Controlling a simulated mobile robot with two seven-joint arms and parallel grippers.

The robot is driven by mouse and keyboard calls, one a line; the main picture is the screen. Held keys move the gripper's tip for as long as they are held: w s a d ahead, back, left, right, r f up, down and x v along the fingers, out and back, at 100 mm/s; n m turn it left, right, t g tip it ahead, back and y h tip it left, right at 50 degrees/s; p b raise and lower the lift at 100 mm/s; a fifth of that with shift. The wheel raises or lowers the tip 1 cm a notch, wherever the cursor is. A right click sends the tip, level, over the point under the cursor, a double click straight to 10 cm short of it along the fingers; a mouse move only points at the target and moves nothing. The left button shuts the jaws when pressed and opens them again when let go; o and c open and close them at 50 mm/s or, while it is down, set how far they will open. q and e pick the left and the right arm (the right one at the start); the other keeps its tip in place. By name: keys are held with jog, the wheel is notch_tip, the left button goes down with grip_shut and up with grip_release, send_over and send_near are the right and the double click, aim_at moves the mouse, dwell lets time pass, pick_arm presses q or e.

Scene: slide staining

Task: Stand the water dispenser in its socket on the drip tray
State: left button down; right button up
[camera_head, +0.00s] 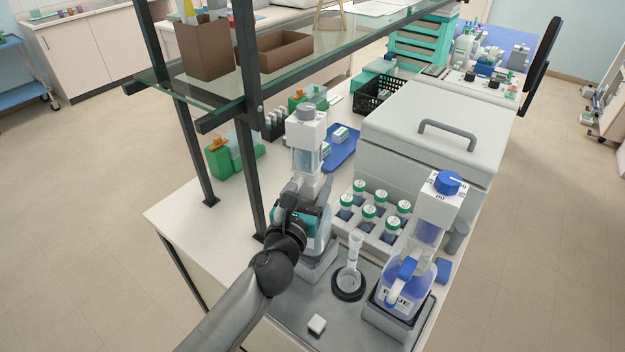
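The water dispenser, a clear bottle with a teal label, a white top (307,130) and a grey cap, stands about upright over the left socket (318,270) of the grey drip tray (285,322). The bottle's base is at the socket; I cannot tell whether it is fully seated. My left gripper (294,214) comes in from the lower left and is shut on the dispenser at label height. Its fingertips are partly hidden against the bottle. The blue dispenser (420,250), with a blue cap, stands in the right socket. My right gripper is not in view.
Between the dispensers stands a clear cylinder (354,248) on a dark ring. A small white block (317,324) lies at the tray's front. Behind are a rack of green-capped jars (368,212) and a large grey lidded box (430,110). A shelf post (250,150) rises close left.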

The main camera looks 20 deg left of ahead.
pick_arm(q)
jog(key=shift+w+r+h, duration=0.15)
jog(key=shift+r+h, duration=0.1)
jog(key=shift+h, duration=0.05)
jog(key=shift+w+a+m+h+p, duration=0.1)
jog(key=shift+m+h+p, duration=0.45)
jog(key=shift+m+h, duration=0.2)
jog(key=shift+w+m+g+h, duration=0.25)
jog(key=shift+m+h, duration=0.3)
jog(key=shift+h, duration=0.4)
jog(key=shift+s+d+f, duration=0.1)
jog(key=shift+d+f, duration=0.05)
jog(key=shift+d, duration=0.3)
jog(key=shift+f+b, duration=0.35)
jog(key=shift+f, duration=0.5)
